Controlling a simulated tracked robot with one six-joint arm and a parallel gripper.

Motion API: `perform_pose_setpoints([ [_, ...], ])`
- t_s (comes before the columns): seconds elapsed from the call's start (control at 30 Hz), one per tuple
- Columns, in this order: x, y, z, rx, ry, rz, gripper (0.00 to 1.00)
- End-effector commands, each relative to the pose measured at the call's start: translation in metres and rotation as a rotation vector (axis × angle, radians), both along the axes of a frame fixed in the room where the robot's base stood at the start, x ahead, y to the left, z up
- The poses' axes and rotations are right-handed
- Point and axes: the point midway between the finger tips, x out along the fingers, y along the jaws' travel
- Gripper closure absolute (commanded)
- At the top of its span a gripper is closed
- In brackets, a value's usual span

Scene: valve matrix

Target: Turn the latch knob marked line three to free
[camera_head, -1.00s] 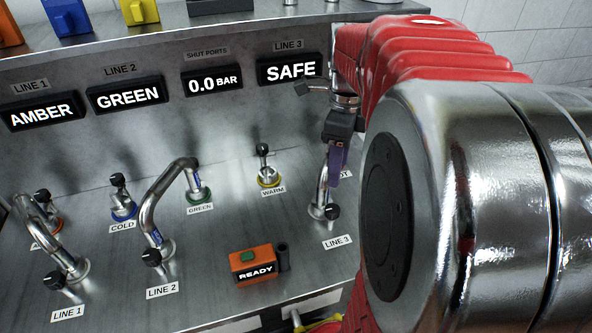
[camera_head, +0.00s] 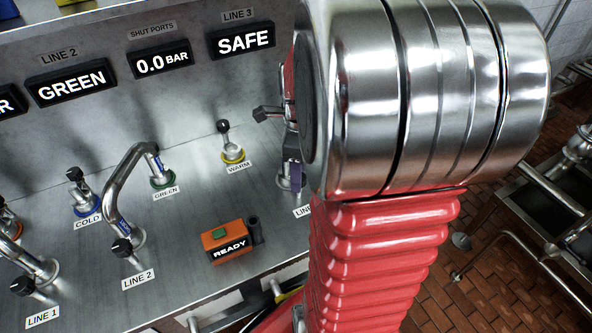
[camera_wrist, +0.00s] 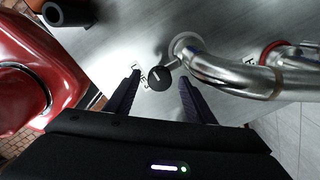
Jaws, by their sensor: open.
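The latch knob of line three (camera_wrist: 159,78) is a small black round knob with a pale mark, at the foot of a bent silver pipe (camera_wrist: 235,78). My gripper (camera_wrist: 159,82) is open, with one dark purple finger on either side of the knob in the wrist view. I cannot tell whether either finger touches it. In the head view my gripper (camera_head: 293,173) is seen partly, by the line 3 label (camera_head: 303,211). My arm hides the knob and most of that pipe there. The line 3 display (camera_head: 240,40) reads SAFE.
The line 2 pipe (camera_head: 122,195) stands to the left, with the WARM port (camera_head: 232,150) behind. An orange READY box (camera_head: 227,241) and a dark cylinder (camera_head: 255,229) sit near the front edge. A red-ringed port (camera_wrist: 272,52) is near the pipe's other end.

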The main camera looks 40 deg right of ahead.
Motion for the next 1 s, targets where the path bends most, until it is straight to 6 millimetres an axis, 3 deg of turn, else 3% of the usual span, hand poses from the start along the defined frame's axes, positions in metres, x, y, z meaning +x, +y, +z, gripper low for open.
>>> perform_pose_setpoints([
  [0.33,0.0001,0.0002,-0.0033,0.0,0.0,0.0,0.52],
  [0.9,0.0005,0.0002,-0.003,-0.001,-0.001,0.001,0.92],
  [1.0,0.0009,0.0028,-0.0029,0.001,-0.001,0.004,0.92],
])
